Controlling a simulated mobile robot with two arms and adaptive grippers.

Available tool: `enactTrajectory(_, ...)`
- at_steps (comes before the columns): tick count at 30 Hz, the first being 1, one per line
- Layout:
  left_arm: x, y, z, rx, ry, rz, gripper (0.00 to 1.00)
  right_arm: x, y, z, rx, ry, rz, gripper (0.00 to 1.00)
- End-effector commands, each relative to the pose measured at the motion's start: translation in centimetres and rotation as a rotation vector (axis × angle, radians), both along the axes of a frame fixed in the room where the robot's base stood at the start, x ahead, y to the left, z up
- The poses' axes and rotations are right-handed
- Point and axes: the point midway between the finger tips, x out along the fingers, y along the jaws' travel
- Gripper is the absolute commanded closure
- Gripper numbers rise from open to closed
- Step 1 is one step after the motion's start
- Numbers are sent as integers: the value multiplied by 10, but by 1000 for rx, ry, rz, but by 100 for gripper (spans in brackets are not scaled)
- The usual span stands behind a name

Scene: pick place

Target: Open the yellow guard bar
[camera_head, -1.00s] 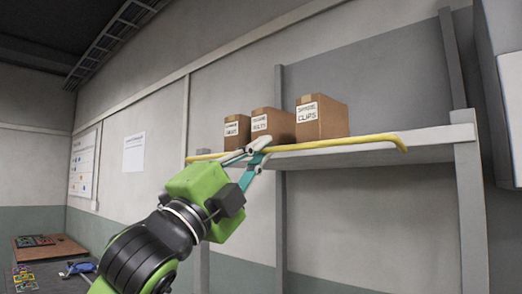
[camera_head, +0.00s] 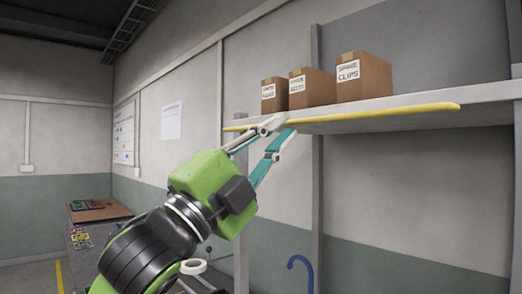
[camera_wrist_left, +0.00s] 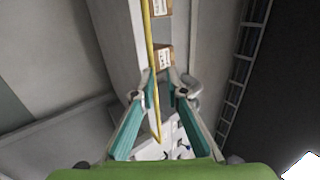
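The yellow guard bar (camera_head: 375,114) runs along the front edge of the shelf (camera_head: 490,92) in the head view, low against the edge. It also shows as a long yellow rod with a bent end in the wrist view (camera_wrist_left: 153,100), passing close to one finger. My left gripper (camera_head: 280,132) is at the left part of the bar, just below and in front of it. Its fingers stand apart, also in the wrist view (camera_wrist_left: 162,78), and grip nothing that I can see. Whether a finger touches the bar is unclear. My right gripper is not in view.
Several cardboard boxes stand on the shelf, the largest (camera_head: 362,77) marked SPARE CLIPS. Grey uprights support the shelf at the wall. A bench (camera_head: 85,236) stands at lower left, and a blue hooked object (camera_head: 301,262) is below the shelf.

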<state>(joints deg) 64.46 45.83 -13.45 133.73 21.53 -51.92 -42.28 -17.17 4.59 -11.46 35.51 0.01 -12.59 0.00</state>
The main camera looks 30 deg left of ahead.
Motion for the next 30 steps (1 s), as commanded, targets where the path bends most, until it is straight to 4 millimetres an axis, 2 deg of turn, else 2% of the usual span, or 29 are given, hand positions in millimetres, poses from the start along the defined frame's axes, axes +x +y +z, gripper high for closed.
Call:
enactTrajectory(4, -19, 7, -18, 4, 5, 3, 87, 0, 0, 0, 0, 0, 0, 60)
enactTrajectory(13, -37, 14, -32, 0, 5, 0, 87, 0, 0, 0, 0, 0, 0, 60)
enactTrajectory(22, -38, 14, -32, 0, 5, 0, 87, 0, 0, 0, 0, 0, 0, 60)
enactTrajectory(24, -38, 15, -32, -2, 5, -2, 77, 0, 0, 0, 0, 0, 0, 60)
enactTrajectory(25, -37, 15, -32, -6, 4, -4, 77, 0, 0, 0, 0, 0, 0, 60)
enactTrajectory(30, -18, 29, -21, -89, -38, -60, 77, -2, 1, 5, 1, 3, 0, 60)
